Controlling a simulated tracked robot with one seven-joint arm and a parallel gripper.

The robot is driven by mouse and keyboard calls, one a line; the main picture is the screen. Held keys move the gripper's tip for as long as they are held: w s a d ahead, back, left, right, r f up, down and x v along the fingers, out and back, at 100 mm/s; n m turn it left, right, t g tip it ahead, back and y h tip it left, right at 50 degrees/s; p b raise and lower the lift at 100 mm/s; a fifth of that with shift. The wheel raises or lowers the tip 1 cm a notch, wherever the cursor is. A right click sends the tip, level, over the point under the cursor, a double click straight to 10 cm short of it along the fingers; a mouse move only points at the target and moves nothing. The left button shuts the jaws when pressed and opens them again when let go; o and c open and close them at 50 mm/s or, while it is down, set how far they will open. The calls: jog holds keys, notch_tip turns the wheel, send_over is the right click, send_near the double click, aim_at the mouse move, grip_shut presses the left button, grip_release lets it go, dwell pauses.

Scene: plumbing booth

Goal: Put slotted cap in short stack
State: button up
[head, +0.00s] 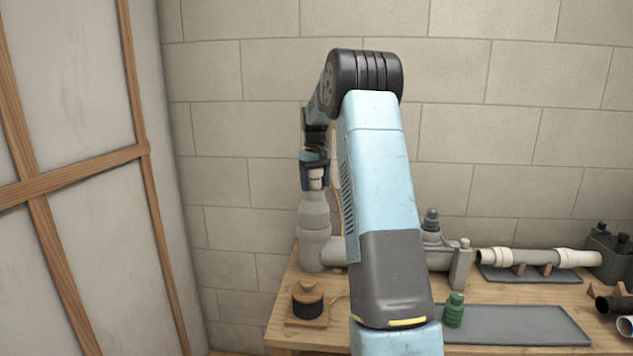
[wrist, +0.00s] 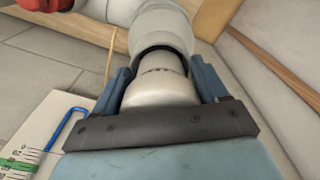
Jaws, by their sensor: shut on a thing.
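The slotted cap (wrist: 160,88) is a cream-white round piece with small notches along its far edge, between my gripper's blue fingers in the wrist view. My gripper (head: 315,178) is shut on it, pointing down over the short stack; its fingers also show in the wrist view (wrist: 163,84). The short stack (head: 314,212) is a pale grey upright pipe at the table's back left. Its wide mouth (wrist: 160,30) lies just beyond the cap in the wrist view, with a dark curved gap between. The cap's end overlaps the mouth; I cannot tell how deep it sits.
A grey horizontal pipe and fitting (head: 437,257) run right from the stack. A wooden stand with a black roll (head: 307,303) sits in front. A white-collared pipe (head: 537,258) lies behind. A wood-framed wall is left.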

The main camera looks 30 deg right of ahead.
jog(key=shift+s+d+f+g, duration=0.1)
jog(key=shift+s+f+g, duration=0.1)
jog(key=shift+f, duration=0.4)
jog(key=shift+s+f+g, duration=0.1)
jog(key=shift+s+f, duration=0.05)
jog(key=shift+f, duration=0.45)
jog(key=o, duration=1.1)
jog(key=shift+c, duration=0.2)
jog(key=shift+o, duration=0.5)
jog(key=shift+a, duration=0.2)
jog(key=shift+w+r, duration=0.2)
jog(key=shift+r, duration=0.25)
jog(key=r, duration=1.5)
jog(key=shift+d, duration=0.2)
jog(key=shift+s+r, duration=0.1)
